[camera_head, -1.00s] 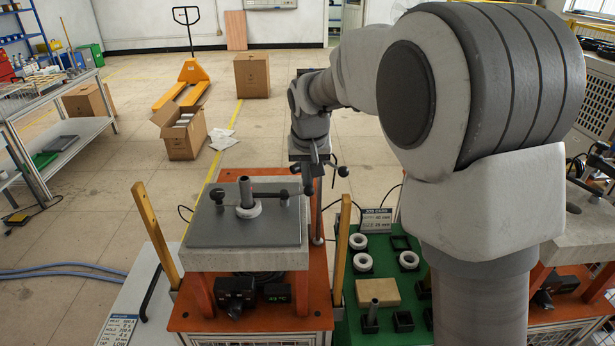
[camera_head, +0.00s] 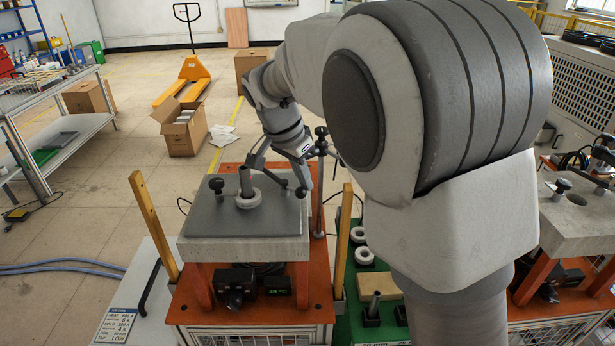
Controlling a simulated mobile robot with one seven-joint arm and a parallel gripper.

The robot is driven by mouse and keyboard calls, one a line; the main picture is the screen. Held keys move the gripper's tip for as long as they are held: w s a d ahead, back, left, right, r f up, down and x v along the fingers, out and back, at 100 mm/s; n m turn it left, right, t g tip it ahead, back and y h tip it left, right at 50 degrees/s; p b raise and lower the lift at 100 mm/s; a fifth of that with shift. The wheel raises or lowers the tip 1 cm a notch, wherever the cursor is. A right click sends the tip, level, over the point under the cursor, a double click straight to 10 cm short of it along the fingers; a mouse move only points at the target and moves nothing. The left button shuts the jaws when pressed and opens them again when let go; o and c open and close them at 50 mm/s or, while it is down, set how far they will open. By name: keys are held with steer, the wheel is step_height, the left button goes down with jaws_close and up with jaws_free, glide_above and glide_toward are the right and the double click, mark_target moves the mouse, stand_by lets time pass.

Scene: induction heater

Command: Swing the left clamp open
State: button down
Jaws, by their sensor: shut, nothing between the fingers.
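A grey-topped fixture plate (camera_head: 265,228) stands on an orange base left of centre. On it a dark upright post (camera_head: 245,180) rises through a pale ring (camera_head: 249,201). A black knobbed clamp (camera_head: 217,187) stands on the left of the plate.
Wooden posts stand left (camera_head: 152,222) and right (camera_head: 342,240) of the fixture. A dark stand with a black knob (camera_head: 320,150) is close to my wrist. A green mat (camera_head: 352,325) with rings lies to the right, partly hidden by my arm.

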steer(key=shift+s+a+m, duration=0.1)
steer(key=shift+a+m, duration=0.05)
steer(key=shift+m, duration=0.15)
steer(key=shift+s+a, duration=0.15)
steer(key=shift+s, duration=0.05)
steer(key=shift+s+a, duration=0.1)
steer(key=shift+r, duration=0.1)
stand_by(0.4)
